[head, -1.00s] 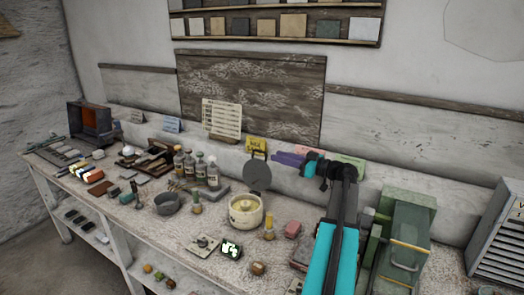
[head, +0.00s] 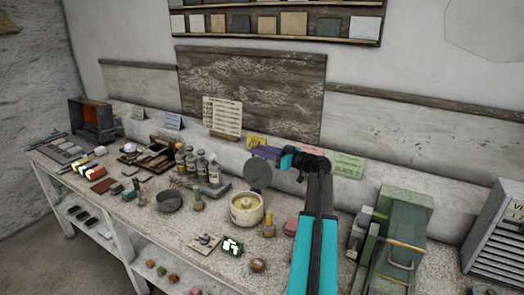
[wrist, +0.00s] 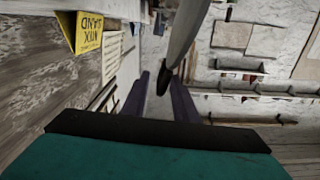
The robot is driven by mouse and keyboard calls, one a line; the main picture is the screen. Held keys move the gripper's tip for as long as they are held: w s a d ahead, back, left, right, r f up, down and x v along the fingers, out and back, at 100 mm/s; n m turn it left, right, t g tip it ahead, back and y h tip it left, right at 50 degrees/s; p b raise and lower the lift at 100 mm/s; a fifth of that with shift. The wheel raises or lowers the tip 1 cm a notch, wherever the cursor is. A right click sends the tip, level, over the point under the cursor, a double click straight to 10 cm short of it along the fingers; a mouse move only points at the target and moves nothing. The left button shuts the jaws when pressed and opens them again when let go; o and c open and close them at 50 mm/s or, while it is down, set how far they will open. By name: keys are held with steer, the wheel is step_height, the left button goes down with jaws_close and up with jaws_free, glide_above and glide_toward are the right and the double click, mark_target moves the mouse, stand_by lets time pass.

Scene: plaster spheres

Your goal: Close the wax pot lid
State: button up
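The wax pot (head: 246,217) is a round cream pot on the bench, with yellowish wax showing inside. Its dark grey round lid (head: 258,176) stands upright, open, at the pot's back edge. My gripper (head: 264,152) is at the lid's upper edge, coming from the right. In the wrist view its purple fingers (wrist: 159,88) are apart. The grey lid (wrist: 190,38) shows nearly edge-on there, its dark tip reaching between or just over the fingers. I cannot tell whether they touch. The lid's top tab is hidden by the gripper in the head view.
A yellow card (head: 256,141) stands behind the gripper. Several bottles (head: 201,166) and a grey bowl (head: 169,201) are left of the pot. A yellow-topped item (head: 268,224) stands close to its right. A green machine (head: 402,235) is farther right.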

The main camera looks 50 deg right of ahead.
jaws_close()
steer(key=shift+s+f+b, duration=0.1)
steer(key=shift+s+b, duration=0.05)
steer(key=shift+b, duration=0.35)
